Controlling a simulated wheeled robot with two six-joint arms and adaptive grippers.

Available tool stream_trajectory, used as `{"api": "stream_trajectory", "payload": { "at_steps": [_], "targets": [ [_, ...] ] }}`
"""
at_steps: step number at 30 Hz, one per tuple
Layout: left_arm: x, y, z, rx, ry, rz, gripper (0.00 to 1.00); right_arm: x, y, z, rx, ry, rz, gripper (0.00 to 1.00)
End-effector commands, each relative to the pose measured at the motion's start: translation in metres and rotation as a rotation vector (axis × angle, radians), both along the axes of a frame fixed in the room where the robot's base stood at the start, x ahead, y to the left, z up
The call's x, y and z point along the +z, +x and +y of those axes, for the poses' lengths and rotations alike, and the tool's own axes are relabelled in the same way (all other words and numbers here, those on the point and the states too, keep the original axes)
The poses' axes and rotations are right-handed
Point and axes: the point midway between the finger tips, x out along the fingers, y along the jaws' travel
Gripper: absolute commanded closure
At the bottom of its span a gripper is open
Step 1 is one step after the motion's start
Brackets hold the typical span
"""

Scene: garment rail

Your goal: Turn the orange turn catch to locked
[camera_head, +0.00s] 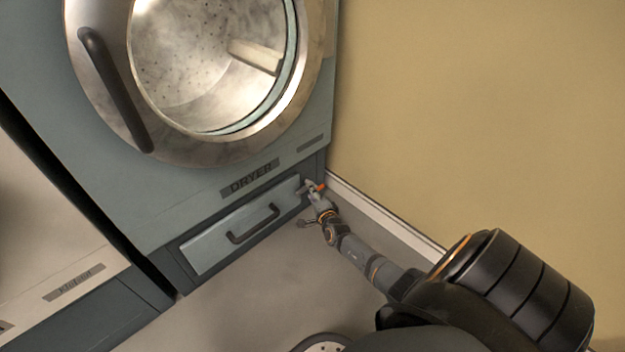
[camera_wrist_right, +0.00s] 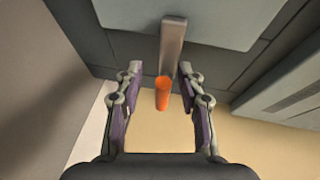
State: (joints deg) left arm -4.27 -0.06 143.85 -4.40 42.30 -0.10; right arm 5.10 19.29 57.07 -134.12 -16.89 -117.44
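The orange turn catch (camera_head: 320,187) is at the right end of the drawer panel, low on the dryer's front. In the right wrist view its orange knob (camera_wrist_right: 162,93) points towards the camera, with a grey bar (camera_wrist_right: 173,45) behind it. My right gripper (camera_head: 312,190) is at the catch. In the right wrist view the open fingers (camera_wrist_right: 161,90) stand on both sides of the knob, with a gap on each side. The catch is partly hidden by the gripper in the head view. My left gripper is not in view.
The drawer (camera_head: 240,228) with its dark handle (camera_head: 254,225) sits left of the catch, under the round dryer door (camera_head: 200,80). The yellow wall (camera_head: 480,110) and its white baseboard (camera_head: 385,217) run close on the right. The floor (camera_head: 270,285) in front is clear.

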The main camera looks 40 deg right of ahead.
Motion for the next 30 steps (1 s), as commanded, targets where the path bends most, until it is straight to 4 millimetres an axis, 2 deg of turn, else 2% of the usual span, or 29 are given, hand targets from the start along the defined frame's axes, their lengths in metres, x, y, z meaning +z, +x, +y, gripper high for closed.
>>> {"api": "stream_trajectory", "payload": {
  "at_steps": [5, 9, 13, 21, 25, 30],
  "targets": [
    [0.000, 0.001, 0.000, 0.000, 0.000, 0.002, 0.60, 0.002, 0.001, 0.000, 0.000, 0.000, -0.003, 0.62],
    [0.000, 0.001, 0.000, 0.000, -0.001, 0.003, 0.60, 0.003, -0.007, 0.002, 0.000, -0.001, -0.004, 0.62],
    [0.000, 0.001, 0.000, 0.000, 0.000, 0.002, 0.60, 0.005, -0.028, 0.009, 0.002, 0.000, -0.002, 0.62],
    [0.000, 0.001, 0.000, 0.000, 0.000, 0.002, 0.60, 0.016, -0.087, 0.029, 0.002, 0.000, 0.000, 0.62],
    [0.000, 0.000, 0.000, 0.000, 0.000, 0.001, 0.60, 0.020, -0.104, 0.035, 0.001, -0.001, -0.001, 0.62],
    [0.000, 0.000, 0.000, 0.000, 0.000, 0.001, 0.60, 0.022, -0.111, 0.038, 0.001, 0.000, -0.002, 0.62]
  ]
}}
